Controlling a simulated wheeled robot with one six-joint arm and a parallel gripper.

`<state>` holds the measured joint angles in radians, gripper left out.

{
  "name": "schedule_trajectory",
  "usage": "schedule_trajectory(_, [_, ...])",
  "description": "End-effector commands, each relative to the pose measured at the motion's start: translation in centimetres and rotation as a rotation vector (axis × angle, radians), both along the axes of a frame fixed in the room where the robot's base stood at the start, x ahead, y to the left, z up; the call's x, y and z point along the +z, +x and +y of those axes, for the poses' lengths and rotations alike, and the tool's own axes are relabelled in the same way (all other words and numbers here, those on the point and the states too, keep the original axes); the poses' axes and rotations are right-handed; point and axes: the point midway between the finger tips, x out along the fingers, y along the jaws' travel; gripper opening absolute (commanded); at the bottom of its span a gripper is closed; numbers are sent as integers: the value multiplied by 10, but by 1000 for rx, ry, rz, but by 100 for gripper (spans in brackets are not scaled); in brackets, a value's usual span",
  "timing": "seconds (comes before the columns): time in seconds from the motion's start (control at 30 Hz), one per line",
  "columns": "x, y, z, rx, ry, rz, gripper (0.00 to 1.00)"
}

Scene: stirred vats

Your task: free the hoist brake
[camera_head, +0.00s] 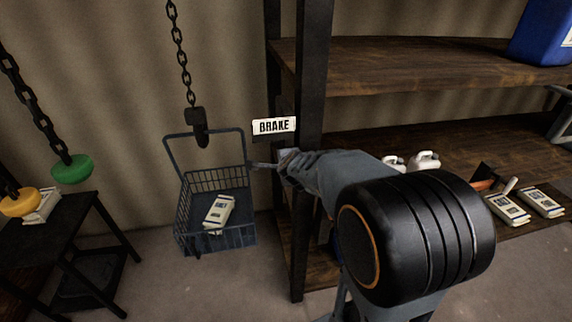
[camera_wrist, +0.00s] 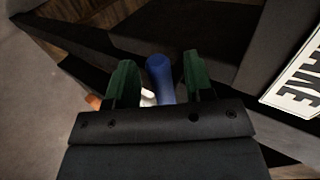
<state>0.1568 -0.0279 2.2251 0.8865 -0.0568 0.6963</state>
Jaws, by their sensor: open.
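The white BRAKE sign (camera_head: 274,126) is fixed to the dark shelf post (camera_head: 313,60). It also shows at the right edge of the wrist view (camera_wrist: 298,85). In the wrist view a blue rounded handle (camera_wrist: 160,78) stands between the two green fingers of my gripper (camera_wrist: 155,72), which is open around it. A gap shows on both sides of the handle. In the head view my gripper (camera_head: 276,164) is just below the sign; the handle cannot be made out there. A hook (camera_head: 198,125) on a chain hangs over a wire basket (camera_head: 215,240) holding a printed packet (camera_head: 219,211).
The shelf (camera_head: 430,66) fills the right, with white jugs (camera_head: 424,160), packets (camera_head: 508,208) and a blue container (camera_head: 542,35). At left a black table (camera_head: 50,235) stands below green (camera_head: 72,169) and yellow (camera_head: 20,202) pulls on chains. The floor between table and basket looks clear.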

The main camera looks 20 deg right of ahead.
Motion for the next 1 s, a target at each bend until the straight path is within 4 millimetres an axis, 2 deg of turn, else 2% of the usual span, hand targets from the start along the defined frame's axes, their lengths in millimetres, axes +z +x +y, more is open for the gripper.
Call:
schedule_trajectory(0.2, [24, -25, 6, 1, -1, -3, 48])
schedule_trajectory(0.5, [40, -54, 12, 0, 0, -1, 48])
schedule_trajectory(1.0, [40, -58, 12, 1, -1, 0, 48])
